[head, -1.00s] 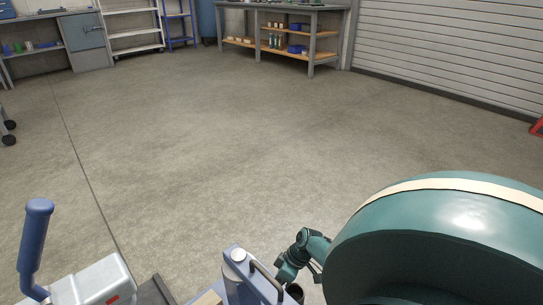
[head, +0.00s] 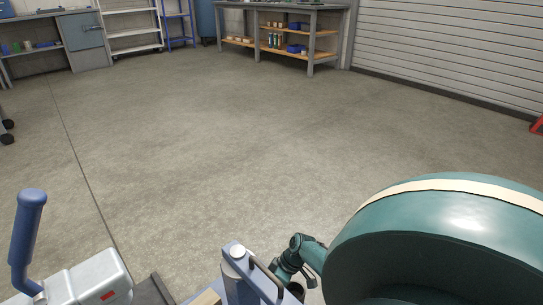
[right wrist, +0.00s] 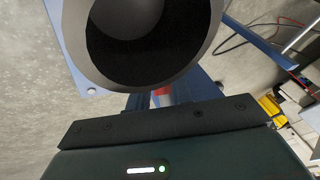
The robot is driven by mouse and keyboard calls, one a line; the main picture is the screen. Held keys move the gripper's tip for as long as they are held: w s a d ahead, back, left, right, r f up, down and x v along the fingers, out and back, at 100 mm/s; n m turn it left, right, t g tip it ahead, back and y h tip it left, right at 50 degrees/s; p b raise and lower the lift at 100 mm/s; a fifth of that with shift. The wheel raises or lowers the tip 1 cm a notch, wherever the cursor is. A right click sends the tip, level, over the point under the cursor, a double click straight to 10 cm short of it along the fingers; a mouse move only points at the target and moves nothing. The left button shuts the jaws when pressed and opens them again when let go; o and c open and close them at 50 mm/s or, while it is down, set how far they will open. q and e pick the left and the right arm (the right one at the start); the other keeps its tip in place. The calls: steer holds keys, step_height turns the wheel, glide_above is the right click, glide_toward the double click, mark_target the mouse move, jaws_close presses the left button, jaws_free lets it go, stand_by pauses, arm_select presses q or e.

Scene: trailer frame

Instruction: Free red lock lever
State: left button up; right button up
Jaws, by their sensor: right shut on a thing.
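A small red piece (right wrist: 162,93), apparently the red lock lever, shows in the right wrist view just past the middle of my right gripper (right wrist: 163,102). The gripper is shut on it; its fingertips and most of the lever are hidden. A large grey ring with a dark opening (right wrist: 140,40) fills the top of that view, close in front of the gripper. In the head view my right wrist is low, beside a blue-grey upright part (head: 240,280) with a pale round cap. The lever cannot be seen there. My left gripper is in neither view.
A blue handle (head: 27,235) stands on a grey metal housing (head: 85,280) with a red mark at lower left. Blue frame bars (right wrist: 255,45) and dark cables are near the gripper. Open concrete floor (head: 200,130) reaches back to a workbench (head: 310,40).

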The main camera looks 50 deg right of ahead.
jaws_close()
steer(key=shift+s+r+g, duration=0.1)
steer(key=shift+r+g, duration=0.05)
steer(key=shift+g, duration=0.15)
steer(key=shift+s+r, duration=0.1)
steer(key=shift+r, duration=0.05)
steer(key=shift+s+r+m+g+p, duration=0.2)
steer(key=shift+r+g, duration=0.05)
steer(key=shift+g, duration=0.3)
steer(key=shift+s+r+m+g+p, duration=0.15)
steer(key=shift+r+m+g, duration=0.1)
steer(key=shift+g, duration=0.3)
steer(key=shift+s+r+g, duration=0.15)
steer(key=shift+r+g, duration=0.2)
steer(key=shift+g, duration=0.25)
steer(key=shift+s+r+m+g+y+b, duration=0.15)
steer(key=shift+r+m+g+y+b, duration=0.1)
steer(key=shift+r+g+y+b, duration=0.25)
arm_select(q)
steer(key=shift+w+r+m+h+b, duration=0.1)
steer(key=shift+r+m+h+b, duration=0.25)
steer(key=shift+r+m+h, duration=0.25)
arm_select(e)
steer(key=shift+s+r+g, duration=0.15)
steer(key=shift+r+g, duration=0.2)
steer(key=shift+g, duration=0.45)
